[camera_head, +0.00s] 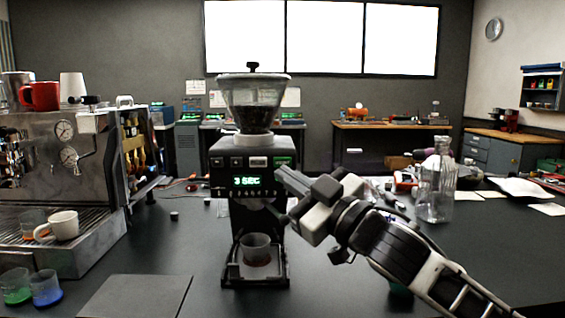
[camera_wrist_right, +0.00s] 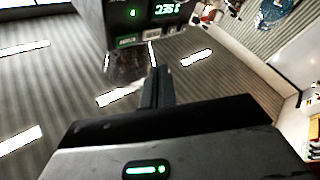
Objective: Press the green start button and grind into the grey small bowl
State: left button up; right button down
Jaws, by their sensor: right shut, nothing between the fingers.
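The black grinder (camera_head: 228,178) stands at the middle of the table, with a clear hopper (camera_head: 253,100) of dark beans on top. Its display (camera_head: 252,182) reads "3 SEC" in green. The green start button (camera_head: 283,160) is at the upper right of its front; it also shows in the right wrist view (camera_wrist_right: 127,41). My left gripper is out of view.
An espresso machine (camera_head: 92,190) with a white cup (camera_head: 63,226) stands at the left. Green (camera_head: 16,287) and blue (camera_head: 46,288) cups and a dark flat mat (camera_head: 135,298) are in front. A glass bottle (camera_head: 435,190) stands at the right, behind my arm.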

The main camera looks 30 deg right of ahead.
aim_at(275, 159)
jog(key=shift+w+d+p, duration=0.3)
jog(key=shift+w+d, duration=0.3)
jog(key=shift+w, duration=0.35)
jog(key=shift+w+d+p, duration=0.25)
jog(key=shift+w+d, duration=0.3)
jog(key=shift+w, duration=0.35)
dwell(0.6)
jog(key=shift+w+d+p, duration=0.2)
jog(key=shift+w+p, duration=0.1)
jog(key=shift+w, duration=0.05)
jog(key=shift+w+d, duration=0.2)
jog(key=shift+w, duration=0.1)
dwell(0.6)
jog(key=shift+s+a, duration=0.1)
dwell(0.4)
jog(key=shift+s+a, duration=0.3)
jog(key=shift+s, duration=0.25)
jog(key=s+a, duration=0.1)
jog(key=s, duration=0.2)
jog(key=s+a, duration=0.1)
jog(key=shift+s+a, duration=0.15)
jog(key=shift+a, duration=0.15)
